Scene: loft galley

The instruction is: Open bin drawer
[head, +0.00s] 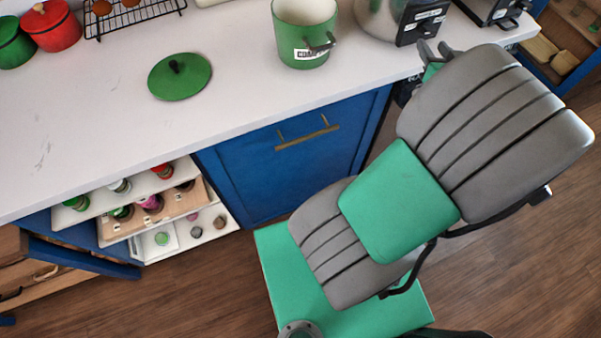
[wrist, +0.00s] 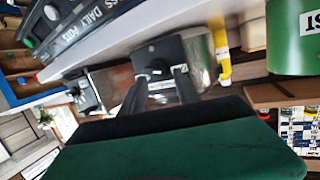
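The bin drawer (head: 290,160) is a blue front panel below the white counter in the head view. It looks shut. Its brass bar handle (head: 307,138) runs across the upper part. My gripper (head: 436,50) is up at the right by the counter's edge, well apart from the handle. In the wrist view my gripper (wrist: 158,84) shows two dark fingers with a gap between them and nothing held. The handle does not show in the wrist view.
The white counter (head: 100,115) carries a green lid (head: 180,77), a green pot (head: 303,35) and a red pot (head: 51,26). A pull-out rack (head: 155,215) with jars stands out left of the drawer. Wooden floor (head: 215,290) is clear at lower left.

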